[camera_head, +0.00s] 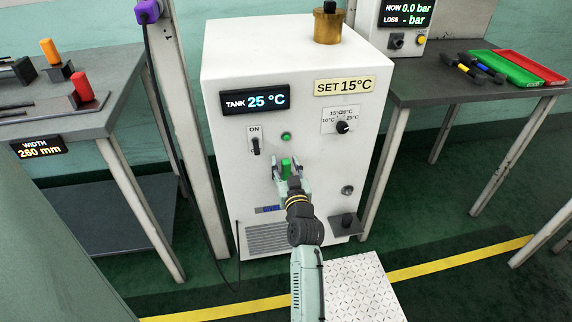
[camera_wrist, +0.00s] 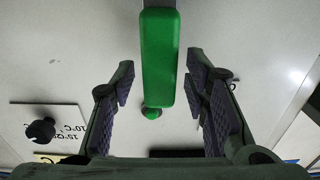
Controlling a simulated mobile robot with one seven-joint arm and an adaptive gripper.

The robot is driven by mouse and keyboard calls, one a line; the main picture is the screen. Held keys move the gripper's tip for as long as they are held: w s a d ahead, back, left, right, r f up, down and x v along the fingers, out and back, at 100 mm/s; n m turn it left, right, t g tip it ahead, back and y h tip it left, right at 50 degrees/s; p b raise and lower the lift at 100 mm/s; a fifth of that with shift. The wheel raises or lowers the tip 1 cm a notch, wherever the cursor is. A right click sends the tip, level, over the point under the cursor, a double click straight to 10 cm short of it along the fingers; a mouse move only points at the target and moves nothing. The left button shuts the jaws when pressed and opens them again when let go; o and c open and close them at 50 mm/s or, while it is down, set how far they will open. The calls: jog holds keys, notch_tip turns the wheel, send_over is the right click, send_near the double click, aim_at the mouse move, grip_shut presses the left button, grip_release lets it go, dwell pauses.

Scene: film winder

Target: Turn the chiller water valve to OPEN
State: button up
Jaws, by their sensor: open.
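The chiller (camera_head: 220,60) is a white cabinet in the middle of the head view. Its water valve has a green handle (camera_head: 287,168) low on the front panel, and my gripper (camera_head: 290,180) is right at it. In the wrist view the green handle (camera_wrist: 159,60) is a long bar between my two open fingers (camera_wrist: 165,90). Gaps show on both sides, so the fingers do not touch it there. In the head view my gripper partly covers the valve. I cannot read any valve position label.
The panel carries an ON switch (camera_head: 255,141), a green lamp (camera_head: 286,136) and a temperature dial (camera_head: 343,127). The tank display (camera_head: 255,100) reads 25 °C and the set plate (camera_head: 344,86) reads 15 °C. Benches stand left (camera_head: 110,115) and right (camera_head: 430,95).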

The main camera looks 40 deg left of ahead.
jog(key=shift+c, duration=0.4)
grip_shut()
dwell(0.5)
